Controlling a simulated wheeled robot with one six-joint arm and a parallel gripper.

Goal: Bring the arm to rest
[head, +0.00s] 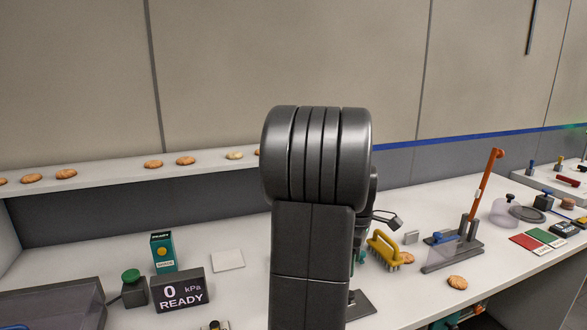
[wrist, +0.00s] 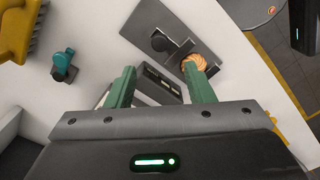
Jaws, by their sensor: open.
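My arm (head: 318,230) stands upright in the middle of the head view and hides my gripper there. In the wrist view my gripper (wrist: 160,80) shows two green fingers spread wide apart, with nothing held between them. I cannot tell how far below the fingertip the biscuit is. A dark grey device with light slots (wrist: 158,82) shows between the fingers, lower down.
Biscuits (head: 66,173) lie along the back shelf. A READY display (head: 181,289), a green button (head: 131,276) and a teal box (head: 163,252) stand left.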

